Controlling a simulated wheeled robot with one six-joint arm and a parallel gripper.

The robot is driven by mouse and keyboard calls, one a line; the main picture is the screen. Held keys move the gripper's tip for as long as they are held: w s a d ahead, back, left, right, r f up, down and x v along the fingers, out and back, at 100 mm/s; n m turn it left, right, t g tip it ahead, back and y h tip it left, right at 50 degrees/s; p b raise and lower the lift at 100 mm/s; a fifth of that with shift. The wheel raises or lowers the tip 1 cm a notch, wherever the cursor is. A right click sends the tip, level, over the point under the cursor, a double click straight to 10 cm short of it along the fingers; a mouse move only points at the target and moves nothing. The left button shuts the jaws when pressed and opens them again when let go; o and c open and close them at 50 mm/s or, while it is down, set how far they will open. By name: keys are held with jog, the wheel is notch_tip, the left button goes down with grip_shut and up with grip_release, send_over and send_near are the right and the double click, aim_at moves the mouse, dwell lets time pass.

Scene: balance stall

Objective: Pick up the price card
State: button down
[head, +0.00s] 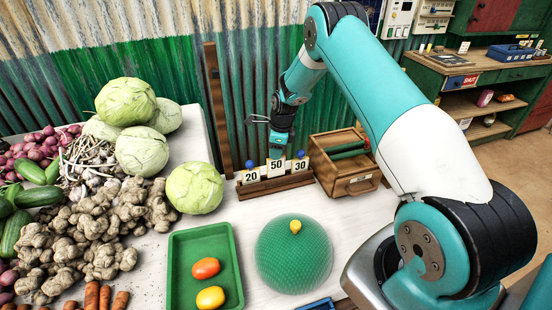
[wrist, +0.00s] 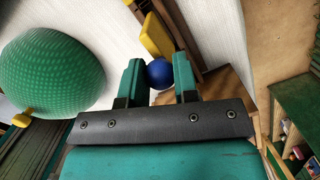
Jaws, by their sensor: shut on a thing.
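Three price cards stand in a row on a wooden rack (head: 275,187) on the table: the 20 card (head: 251,177), the 50 card (head: 276,168) in the middle and the 30 card (head: 300,166). Blue knobs top the 20 and 30 cards. My gripper (head: 278,150) is directly above the 50 card and hides its top. In the wrist view, my gripper's (wrist: 159,73) two fingers are closed on a blue knob (wrist: 159,74). The 50 card looks upright; whether its lower edge is clear of the rack I cannot tell.
A wooden box (head: 345,178) stands right beside the rack. A green dome (head: 293,253) and a green tray (head: 234,285) with tomatoes are in front. A cabbage (head: 194,188) and other vegetables fill the left. A wooden post (head: 217,105) rises behind the rack.

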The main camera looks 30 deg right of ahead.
notch_tip(320, 180, up, 21)
jog(key=p, duration=0.1)
jog(key=shift+f+p, duration=0.15)
jog(key=shift+p, duration=0.15)
dwell(0.4)
